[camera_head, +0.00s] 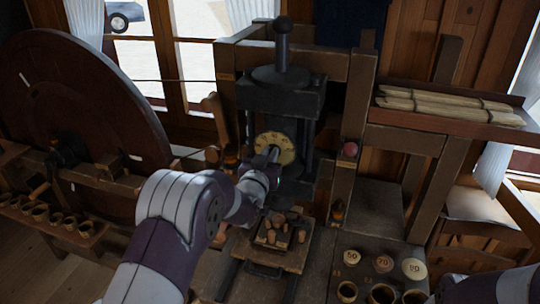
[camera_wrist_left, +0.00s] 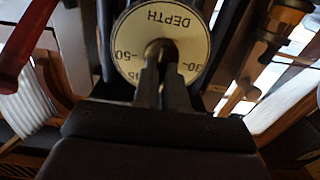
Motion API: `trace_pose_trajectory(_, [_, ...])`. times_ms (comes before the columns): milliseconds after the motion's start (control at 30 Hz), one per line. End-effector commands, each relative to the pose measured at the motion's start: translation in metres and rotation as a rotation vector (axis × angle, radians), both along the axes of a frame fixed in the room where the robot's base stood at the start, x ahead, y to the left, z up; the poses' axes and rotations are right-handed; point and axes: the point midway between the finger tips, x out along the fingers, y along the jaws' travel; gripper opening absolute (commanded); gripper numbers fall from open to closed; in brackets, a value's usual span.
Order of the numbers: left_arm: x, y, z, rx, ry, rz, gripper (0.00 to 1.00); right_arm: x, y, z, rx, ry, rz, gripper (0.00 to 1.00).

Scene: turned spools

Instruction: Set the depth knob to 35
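The depth knob's round cream dial (camera_head: 275,148) is on the front of the dark press. In the left wrist view the dial (camera_wrist_left: 189,33) shows close up, with the word DEPTH upside down at the top. A 50 shows at its left, a 30 at its right and a partly covered number at lower left. My left gripper (camera_wrist_left: 161,62) reaches the dark hub at the dial's middle, its two fingers close together on it. The fingers hide the dial's lower middle, and I cannot read a pointer. My right gripper is not in view; part of my right arm shows at lower right.
A small tray (camera_head: 270,256) of wooden pieces lies below. Round tokens marked 50 (camera_head: 351,257), 70 (camera_head: 384,264) and 90 (camera_head: 414,269) are at lower right. A large wheel (camera_head: 80,100) stands left.

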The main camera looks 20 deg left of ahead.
Motion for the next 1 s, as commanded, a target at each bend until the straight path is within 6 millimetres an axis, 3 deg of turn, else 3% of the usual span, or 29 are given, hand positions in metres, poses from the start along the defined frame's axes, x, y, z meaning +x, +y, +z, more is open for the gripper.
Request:
trace_pose_trajectory(367, [0.000,-0.001,-0.003,-0.036,0.001,-0.003,0.00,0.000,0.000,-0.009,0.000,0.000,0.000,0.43])
trace_pose_trajectory(1000, [0.000,0.004,-0.006,-0.488,0.015,-0.001,0.00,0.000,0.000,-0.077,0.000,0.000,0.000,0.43])
